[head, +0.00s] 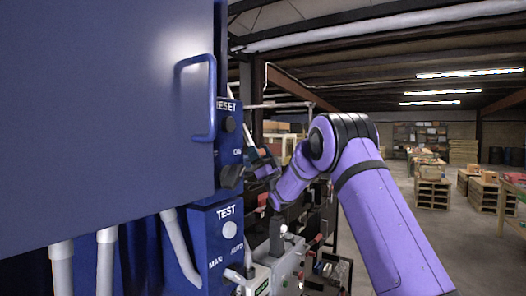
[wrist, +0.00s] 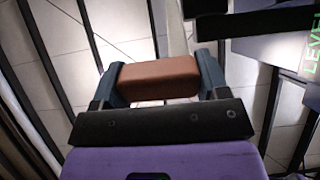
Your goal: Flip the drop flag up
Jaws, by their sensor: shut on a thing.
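My gripper (head: 262,160) is beside the right edge of the blue control cabinet, at the end of my purple arm in the head view. In the wrist view its two dark fingers (wrist: 160,82) are shut on a brown-orange block (wrist: 158,77), with one finger at each end of it. A pale upright strip (wrist: 174,28) shows just beyond the block. The block may be the drop flag; no label on it shows. In the head view the gripper is small and the block is hard to make out.
The blue cabinet (head: 100,120) with a handle (head: 210,100) fills the left. Its side panel has RESET and TEST controls (head: 229,230). A grey machine (head: 288,268) stands below my arm. Pallets with boxes (head: 432,190) stand on the open floor at right.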

